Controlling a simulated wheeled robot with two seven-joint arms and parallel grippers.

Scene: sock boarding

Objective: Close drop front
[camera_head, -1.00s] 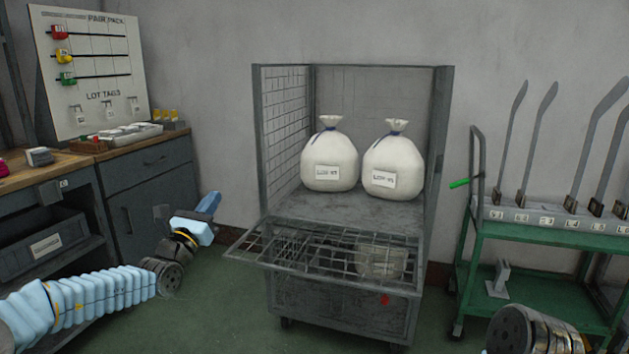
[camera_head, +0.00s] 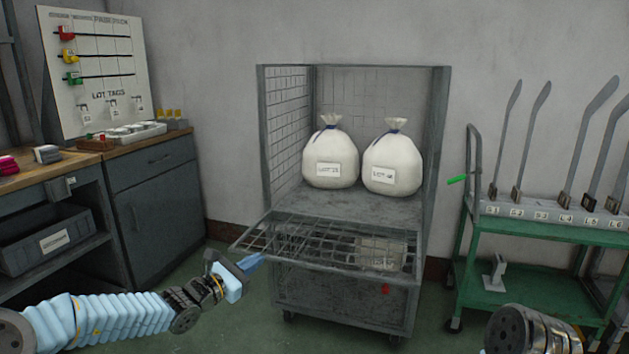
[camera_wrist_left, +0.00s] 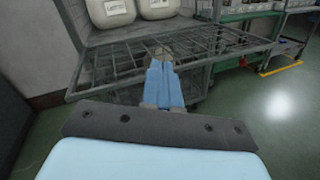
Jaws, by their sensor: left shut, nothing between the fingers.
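The drop front (camera_head: 330,249) is a wire mesh panel hinged on the front of a grey mesh cage cart (camera_head: 345,302). It is folded down and juts forward, roughly level. Two white tied sacks (camera_head: 330,158) stand upright on the cart's deck behind it. My left gripper (camera_head: 252,262) is shut and empty, close to the panel's near left edge. In the left wrist view its blue fingers (camera_wrist_left: 163,85) are together and overlap the near rail of the drop front (camera_wrist_left: 115,84); I cannot tell if they touch it. My right gripper is not visible; only part of my right arm shows.
A green trolley (camera_head: 520,230) with upright boards stands to the right of the cart. A workbench (camera_head: 150,157) with drawers and a tag board (camera_head: 95,75) stands at the left. The green floor (camera_head: 215,310) is clear left of the cart.

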